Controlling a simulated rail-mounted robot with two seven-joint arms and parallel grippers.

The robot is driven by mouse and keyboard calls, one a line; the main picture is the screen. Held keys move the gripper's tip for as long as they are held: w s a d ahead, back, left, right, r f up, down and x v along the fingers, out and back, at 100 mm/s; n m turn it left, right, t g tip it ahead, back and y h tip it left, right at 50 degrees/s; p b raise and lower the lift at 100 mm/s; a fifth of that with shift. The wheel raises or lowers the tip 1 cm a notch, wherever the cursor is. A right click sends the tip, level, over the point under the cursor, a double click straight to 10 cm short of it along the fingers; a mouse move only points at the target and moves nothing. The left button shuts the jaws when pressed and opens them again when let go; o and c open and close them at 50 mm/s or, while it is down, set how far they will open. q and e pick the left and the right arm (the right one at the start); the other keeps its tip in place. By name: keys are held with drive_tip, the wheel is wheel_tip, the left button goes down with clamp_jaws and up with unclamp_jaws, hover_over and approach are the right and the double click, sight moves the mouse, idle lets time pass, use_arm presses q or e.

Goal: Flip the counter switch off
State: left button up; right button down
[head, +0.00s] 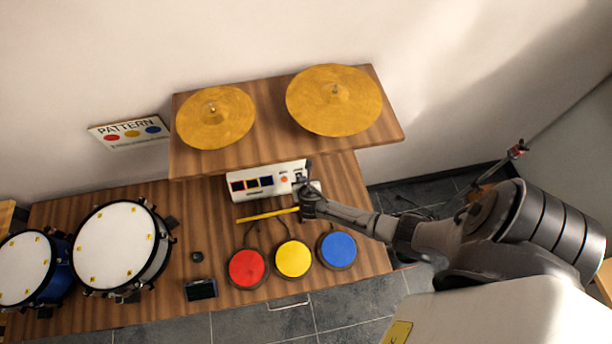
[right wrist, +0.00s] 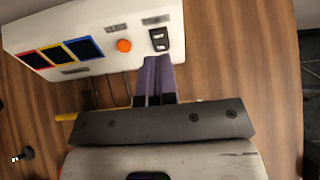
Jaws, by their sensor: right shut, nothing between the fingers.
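The white counter box (head: 247,185) stands at the back of the wooden table, under the cymbal shelf. It has three display windows framed in red, yellow and blue, and an orange button (right wrist: 124,45). The black rocker switch (right wrist: 159,39) is on the box's right part in the right wrist view; its position is too small to tell. My right gripper (right wrist: 157,62) is shut and empty, its fingertips just below the switch; I cannot tell if they touch. In the head view the right gripper (head: 301,184) covers the switch. My left gripper is not in view.
A yellow stick (head: 267,214) lies in front of the box. Red (head: 246,268), yellow (head: 293,258) and blue (head: 339,249) pads are at the table's front. A shelf with two cymbals (head: 334,99) overhangs behind. Drums (head: 115,245) stand at left.

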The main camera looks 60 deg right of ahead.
drive_tip(key=v, duration=0.6)
drive_tip(key=shift+r+p, duration=0.25)
drive_tip(key=shift+p, duration=0.15)
drive_tip(key=shift+w, duration=0.1)
